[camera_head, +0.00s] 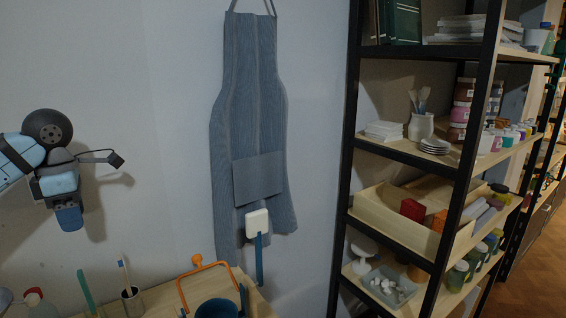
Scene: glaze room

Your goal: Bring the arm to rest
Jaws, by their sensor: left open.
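My left arm comes in from the left edge, raised in front of the pale wall. Its gripper (69,216) hangs with the fingers pointing down, above the table and left of the apron. The jaws are seen from the side and are open. I see nothing held in them, and they touch nothing that I can make out. My right arm and gripper are out of view.
A grey apron (247,110) hangs on the wall. Below stands a table (262,308) with a blue bucket (217,308) with an orange handle, and a brush cup (132,299). A loaded black-framed shelf (345,140) stands at right. Wall space around my gripper is clear.

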